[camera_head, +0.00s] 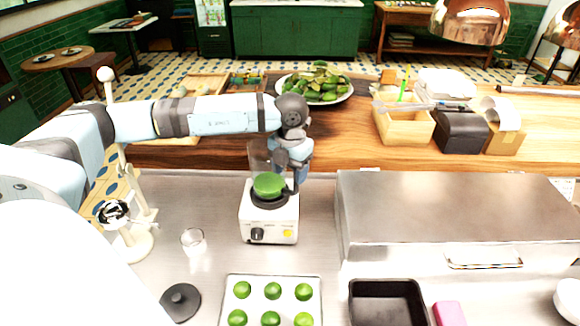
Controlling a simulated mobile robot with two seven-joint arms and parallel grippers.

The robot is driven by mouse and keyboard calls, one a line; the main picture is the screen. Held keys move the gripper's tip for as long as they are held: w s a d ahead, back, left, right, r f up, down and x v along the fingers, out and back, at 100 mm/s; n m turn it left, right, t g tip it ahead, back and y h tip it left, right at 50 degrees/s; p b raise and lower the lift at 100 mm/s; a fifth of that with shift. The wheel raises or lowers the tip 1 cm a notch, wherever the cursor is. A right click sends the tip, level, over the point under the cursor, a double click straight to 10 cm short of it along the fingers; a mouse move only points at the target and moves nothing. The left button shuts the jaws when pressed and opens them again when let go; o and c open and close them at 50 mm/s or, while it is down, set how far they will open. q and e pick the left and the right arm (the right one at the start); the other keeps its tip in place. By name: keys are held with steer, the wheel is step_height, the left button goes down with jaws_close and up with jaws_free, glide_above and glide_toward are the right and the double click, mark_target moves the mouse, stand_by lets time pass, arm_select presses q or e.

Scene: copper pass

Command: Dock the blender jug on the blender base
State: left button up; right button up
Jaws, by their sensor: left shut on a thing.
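The white blender base (270,221) stands on the steel counter and has a dark dial and a yellow button on its front. The clear blender jug (258,158), with green contents low in it, is upright right over the base's dark top ring. I cannot tell whether it is fully seated or slightly above. My left gripper (287,167) is at the jug's right and back side, shut on the jug; its fingers are partly hidden by the jug. My right gripper is not in view.
A tray of limes (226,299), a dark round lid (180,301), a glass (194,242) and a black pan (386,302) lie in front. A large steel box (450,210) stands right of the base. A plate of green produce (316,87) is on the wooden counter behind.

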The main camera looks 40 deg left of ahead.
arm_select(q)
steer(key=shift+b, duration=0.4)
stand_by(1.3)
steer(key=shift+f+b, duration=0.45)
steer(key=shift+f, duration=0.05)
steer(key=o, duration=1.1)
steer(key=shift+s, duration=0.1)
steer(key=shift+r+p, duration=2.75)
steer(key=shift+r, duration=2.75)
